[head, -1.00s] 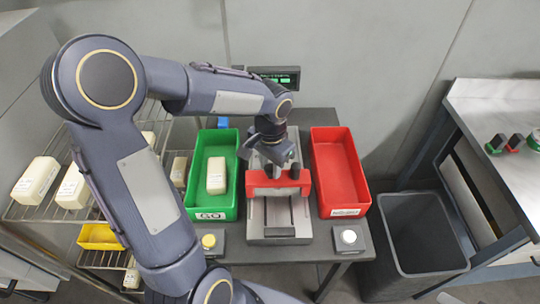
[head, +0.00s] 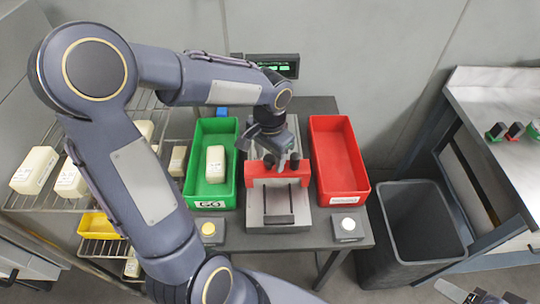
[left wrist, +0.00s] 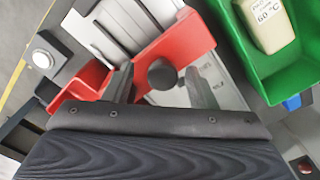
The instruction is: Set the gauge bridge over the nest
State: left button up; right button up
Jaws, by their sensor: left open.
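The red gauge bridge (head: 278,183) stands across the grey nest fixture (head: 305,216) on the table, between the green and red trays. The bridge also shows in the left wrist view (left wrist: 172,47), with a round black knob (left wrist: 161,75) on it. My left gripper (head: 282,160) is at the bridge. Its open fingers (left wrist: 163,85) lie on either side of the knob, with gaps visible on both sides. The part of the nest under the bridge is hidden. At the lower right edge is a small part of what looks like my right gripper (head: 482,297); its jaws are unclear.
The green tray (head: 230,170) holds one pale block (head: 215,164). The red tray (head: 341,160) looks empty. Button boxes stand at the table's front, left (head: 209,232) and right (head: 347,226). A dark bin (head: 415,222) is at right; a wire rack with pale blocks is at left.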

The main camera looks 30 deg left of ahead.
pick_arm(q)
notch_tip(320, 180, up, 8)
jog(key=shift+f, duration=0.2)
dwell(0.6)
